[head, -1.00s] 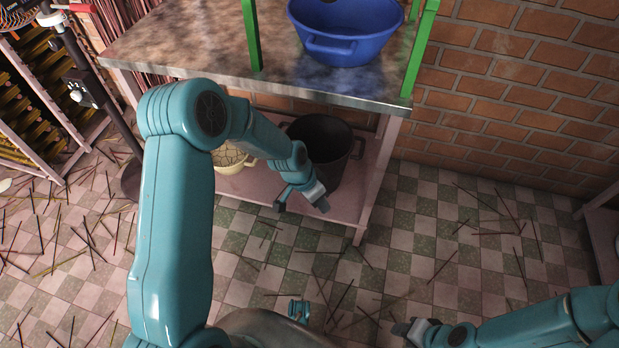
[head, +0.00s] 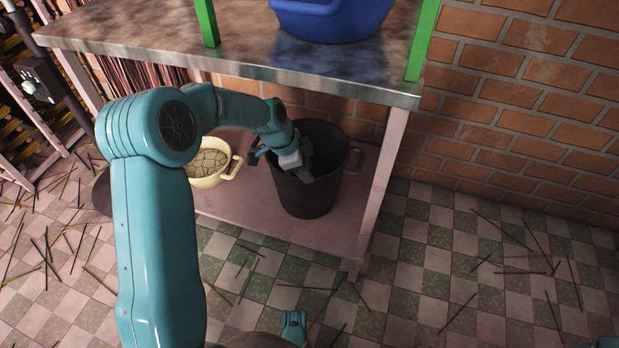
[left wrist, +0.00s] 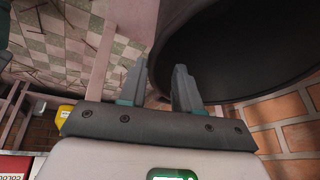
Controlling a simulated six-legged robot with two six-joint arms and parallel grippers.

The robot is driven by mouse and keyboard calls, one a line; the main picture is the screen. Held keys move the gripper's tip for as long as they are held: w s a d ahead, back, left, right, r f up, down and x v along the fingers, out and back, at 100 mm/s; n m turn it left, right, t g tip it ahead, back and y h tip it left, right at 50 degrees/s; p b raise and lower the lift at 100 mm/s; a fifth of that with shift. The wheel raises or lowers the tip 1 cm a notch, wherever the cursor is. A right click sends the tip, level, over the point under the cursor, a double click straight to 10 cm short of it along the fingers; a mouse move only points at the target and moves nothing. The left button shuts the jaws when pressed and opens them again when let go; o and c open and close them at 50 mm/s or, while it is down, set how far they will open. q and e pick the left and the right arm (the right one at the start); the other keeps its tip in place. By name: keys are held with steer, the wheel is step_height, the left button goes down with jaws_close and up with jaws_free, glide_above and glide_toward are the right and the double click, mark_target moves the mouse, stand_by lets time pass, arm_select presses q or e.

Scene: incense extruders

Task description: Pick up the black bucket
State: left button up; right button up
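The black bucket (head: 308,200) stands upright on the pink lower shelf (head: 236,200) of the metal-topped table. It has side handles; the right one shows. My left gripper (head: 283,160) is at the bucket's near left rim and covers part of its mouth. In the left wrist view the two fingers of the gripper (left wrist: 160,82) are apart, and the bucket (left wrist: 230,50) fills the upper right. Its rim edge appears to lie between the fingers; I cannot tell whether they touch it.
A cream pot (head: 208,165) stands left of the bucket on the same shelf. The metal tabletop (head: 120,40) is close above my left arm, with a blue basin (head: 335,20) on it. A table leg (head: 382,185) stands right of the bucket. Sticks litter the tiled floor.

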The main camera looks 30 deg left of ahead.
arm_select(q)
steer(key=b+x, duration=0.1)
steer(key=x, duration=0.3)
steer(key=shift+f+b, duration=0.3)
steer(key=shift+b, duration=0.05)
steer(key=shift+s+r, duration=0.1)
steer(key=shift+r, duration=0.05)
arm_select(e)
steer(key=shift+w+f+t, duration=0.15)
steer(key=shift+w+f, duration=0.15)
steer(key=shift+f, duration=0.2)
steer(key=shift+w+f+t, duration=0.15)
steer(key=shift+w+f, duration=0.15)
steer(key=shift+f, duration=0.2)
arm_select(q)
steer(key=shift+f, duration=0.3)
arm_select(e)
steer(key=shift+s+f, duration=0.1)
steer(key=shift+f, duration=0.2)
arm_select(q)
jaws_close()
